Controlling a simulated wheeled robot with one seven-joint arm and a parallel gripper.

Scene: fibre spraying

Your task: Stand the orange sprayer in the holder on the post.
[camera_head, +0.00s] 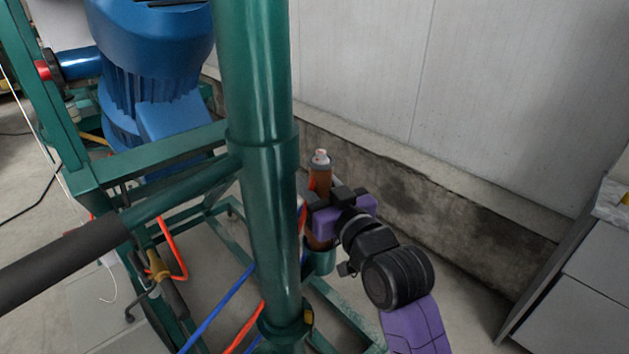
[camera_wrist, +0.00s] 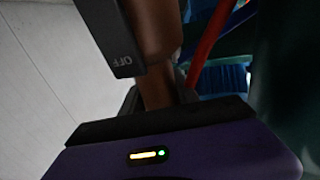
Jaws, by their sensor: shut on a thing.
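The orange sprayer (camera_head: 320,182) stands upright just right of the thick green post (camera_head: 270,190), with its pale nozzle end up. My gripper (camera_head: 322,204) is shut around its middle, coming from the lower right. The green cup-like holder (camera_head: 321,263) is on the right side of the post, directly below the sprayer. The sprayer's lower end meets the holder's rim; I cannot tell how deep it sits inside. In the wrist view the sprayer (camera_wrist: 155,40) is a dark brown-orange body beside a black finger marked OFF.
A blue motor (camera_head: 155,70) sits on the green frame at upper left. Blue and orange hoses (camera_head: 218,308) run low by the post. A pale wall (camera_head: 480,90) stands behind, and a grey cabinet (camera_head: 585,275) is at right. The floor between cabinet and post is mostly clear.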

